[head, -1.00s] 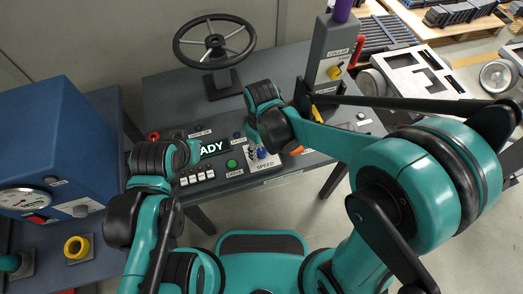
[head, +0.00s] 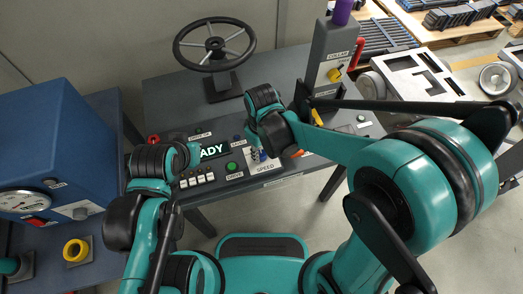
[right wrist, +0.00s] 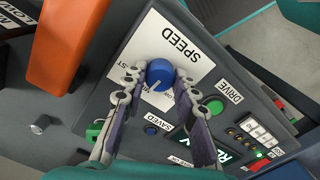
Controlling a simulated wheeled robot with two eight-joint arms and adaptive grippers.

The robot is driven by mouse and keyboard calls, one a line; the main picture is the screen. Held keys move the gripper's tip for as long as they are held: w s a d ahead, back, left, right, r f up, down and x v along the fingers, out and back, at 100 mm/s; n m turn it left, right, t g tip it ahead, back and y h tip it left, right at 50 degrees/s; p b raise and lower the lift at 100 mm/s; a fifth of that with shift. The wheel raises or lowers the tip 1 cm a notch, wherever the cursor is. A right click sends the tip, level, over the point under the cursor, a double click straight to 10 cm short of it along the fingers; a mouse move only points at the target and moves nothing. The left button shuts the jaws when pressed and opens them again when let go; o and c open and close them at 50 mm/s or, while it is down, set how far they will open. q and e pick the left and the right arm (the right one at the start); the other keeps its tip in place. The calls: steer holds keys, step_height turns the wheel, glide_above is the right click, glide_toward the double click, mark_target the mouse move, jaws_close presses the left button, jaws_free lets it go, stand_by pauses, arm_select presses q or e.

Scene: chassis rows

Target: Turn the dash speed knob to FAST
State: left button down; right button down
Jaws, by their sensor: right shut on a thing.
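The blue speed knob (right wrist: 160,73) sits on a white plate (right wrist: 178,42) labelled SPEED, on the sloped front of the dash. My right gripper (right wrist: 157,80) is shut on the knob, with one finger on each side of it. A pale pointer mark shows on the knob's lower side in the right wrist view. The letters "ST" show left of the knob; other scale words are partly hidden by the fingers. In the head view my right gripper (head: 256,156) is at the knob, which is mostly hidden. My left arm hangs over the dash's left part, its fingers not visible.
Beside the knob are a green DRIVE button (right wrist: 215,105), a blue SAVED button (right wrist: 150,130) and a row of white keys (right wrist: 258,133). An orange part (right wrist: 65,50) stands close by. A steering wheel (head: 214,47) rises behind; a grey COLLAR post (head: 333,55) stands right.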

mark_target(262, 154)
steer(key=m, duration=0.5)
steer(key=shift+m, duration=0.4)
steer(key=m, duration=0.5)
steer(key=shift+p, duration=0.4)
steer(key=shift+m, duration=0.3)
steer(key=c, duration=1.2)
jaws_free()
step_height(262, 154, up, 12)
